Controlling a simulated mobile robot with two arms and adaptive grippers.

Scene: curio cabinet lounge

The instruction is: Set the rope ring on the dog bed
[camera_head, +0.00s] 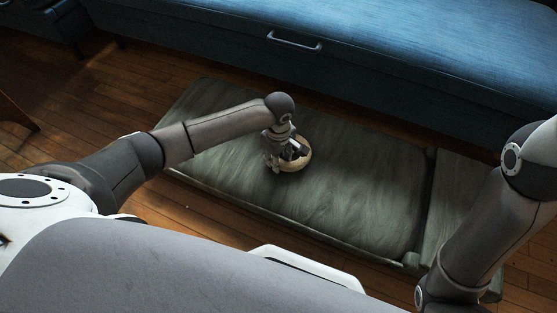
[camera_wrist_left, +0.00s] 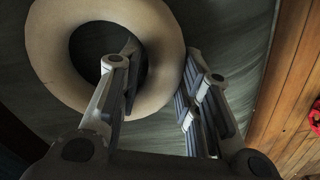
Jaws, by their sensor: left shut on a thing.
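The rope ring (camera_head: 304,161) is a thick beige ring at my left gripper (camera_head: 284,160), over the middle of the dog bed (camera_head: 350,195). The dog bed is a flat grey-green cushion on the floor. In the left wrist view, one finger of my left gripper (camera_wrist_left: 155,75) passes into the hole of the rope ring (camera_wrist_left: 58,55) and the other is outside its rim. The gripper is shut on the ring's wall. I cannot tell whether the ring touches the cushion. My right arm is at the right, with its gripper out of view.
A blue upholstered bench (camera_head: 400,50) with a metal handle runs along the back, behind the bed. Another grey-green section (camera_head: 462,200) lies right of a seam. Wooden floor (camera_head: 95,95) is clear at left. A small red thing (camera_wrist_left: 315,118) shows at the wrist view's right edge.

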